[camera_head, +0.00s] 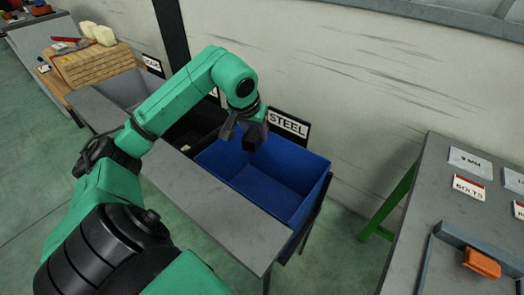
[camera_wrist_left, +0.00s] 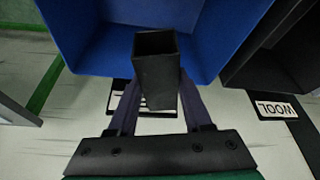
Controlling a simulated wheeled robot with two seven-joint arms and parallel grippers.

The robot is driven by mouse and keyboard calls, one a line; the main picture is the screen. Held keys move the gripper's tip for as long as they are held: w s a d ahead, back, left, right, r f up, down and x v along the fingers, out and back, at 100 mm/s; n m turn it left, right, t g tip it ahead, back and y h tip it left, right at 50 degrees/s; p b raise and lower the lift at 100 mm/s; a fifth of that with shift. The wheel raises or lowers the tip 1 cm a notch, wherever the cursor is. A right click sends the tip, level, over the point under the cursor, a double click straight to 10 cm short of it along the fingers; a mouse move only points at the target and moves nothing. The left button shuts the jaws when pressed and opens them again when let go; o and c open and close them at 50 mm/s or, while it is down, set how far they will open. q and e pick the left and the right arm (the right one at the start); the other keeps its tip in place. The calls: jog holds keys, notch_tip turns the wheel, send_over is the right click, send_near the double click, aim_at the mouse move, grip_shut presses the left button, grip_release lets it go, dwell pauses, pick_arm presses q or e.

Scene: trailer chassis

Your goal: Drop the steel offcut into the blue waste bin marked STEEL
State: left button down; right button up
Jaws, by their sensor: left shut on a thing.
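My left gripper (camera_head: 252,132) is shut on the steel offcut (camera_wrist_left: 157,62), a dark square hollow tube gripped between its two fingers. The blue bin (camera_head: 290,168) stands just below and beyond the sign's front. The gripper and offcut are above the bin's back part. In the left wrist view the blue bin (camera_wrist_left: 90,38) fills the top, behind the tube. My right gripper is not in view.
A black bin (camera_head: 193,128) adjoins the blue one on the left, with a grey bin (camera_head: 120,88) farther left. A grey ledge (camera_head: 215,205) runs along the bins' front. A grey table (camera_head: 435,190) with an orange part (camera_head: 482,262) stands at right.

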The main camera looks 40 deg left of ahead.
pick_arm(q)
jog(key=shift+f, duration=0.3)
jog(key=shift+d+r, duration=0.1)
jog(key=shift+r, duration=0.05)
jog(key=shift+c, duration=1.2)
grip_release()
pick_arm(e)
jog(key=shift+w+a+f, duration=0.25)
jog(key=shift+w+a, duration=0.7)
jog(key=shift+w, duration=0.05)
pick_arm(q)
jog(key=shift+s+r, duration=0.15)
jog(key=shift+r, duration=0.05)
jog(key=p+v, duration=0.2)
jog(key=v, duration=1.2)
jog(key=shift+p, duration=0.3)
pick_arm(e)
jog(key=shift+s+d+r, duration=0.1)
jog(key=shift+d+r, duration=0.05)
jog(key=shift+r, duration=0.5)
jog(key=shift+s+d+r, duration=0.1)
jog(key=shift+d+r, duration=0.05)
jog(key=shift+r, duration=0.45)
pick_arm(q)
jog(key=shift+s, duration=0.1)
